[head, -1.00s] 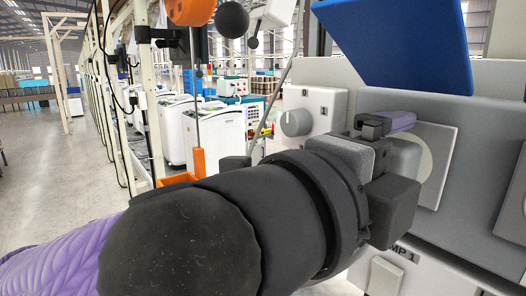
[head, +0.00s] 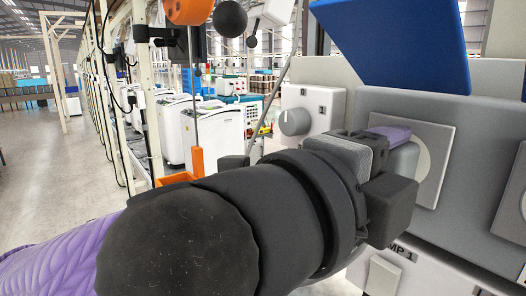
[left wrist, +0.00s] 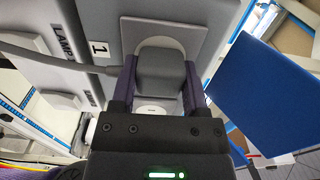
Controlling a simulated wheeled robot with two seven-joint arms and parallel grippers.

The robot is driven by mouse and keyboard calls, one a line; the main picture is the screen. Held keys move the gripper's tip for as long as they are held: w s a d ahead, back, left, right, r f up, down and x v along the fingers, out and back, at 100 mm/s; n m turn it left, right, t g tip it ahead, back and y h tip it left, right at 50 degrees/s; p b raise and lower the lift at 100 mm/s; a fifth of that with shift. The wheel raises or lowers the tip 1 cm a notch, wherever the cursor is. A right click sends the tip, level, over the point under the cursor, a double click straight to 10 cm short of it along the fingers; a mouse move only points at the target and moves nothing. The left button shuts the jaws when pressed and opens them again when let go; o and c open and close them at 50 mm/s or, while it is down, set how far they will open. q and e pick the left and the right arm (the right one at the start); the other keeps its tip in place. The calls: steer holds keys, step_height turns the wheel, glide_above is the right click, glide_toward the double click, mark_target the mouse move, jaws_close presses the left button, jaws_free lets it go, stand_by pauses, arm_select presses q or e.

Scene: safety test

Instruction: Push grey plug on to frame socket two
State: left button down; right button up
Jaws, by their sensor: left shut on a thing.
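My left gripper (head: 400,152) is at the light grey panel, shut on the grey plug. The plug (left wrist: 160,70) sits between its two purple fingers in the left wrist view, with a grey cable running off to the left. A square grey frame (head: 448,142) with a round pale socket (head: 424,165) is directly at the plug; in the left wrist view the frame (left wrist: 205,32) shows behind it. The plug's front end overlaps the pale socket in both views; I cannot tell how deep it sits. My right gripper is not in view.
A white box with a round grey knob (head: 294,121) is left of the panel. A tilted blue board (head: 395,45) hangs above it. A white switch (head: 384,274) and a partly hidden "LAMP 1" label are below. An orange part (head: 196,162) hangs at left.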

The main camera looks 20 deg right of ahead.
arm_select(q)
steer(key=shift+v, duration=3)
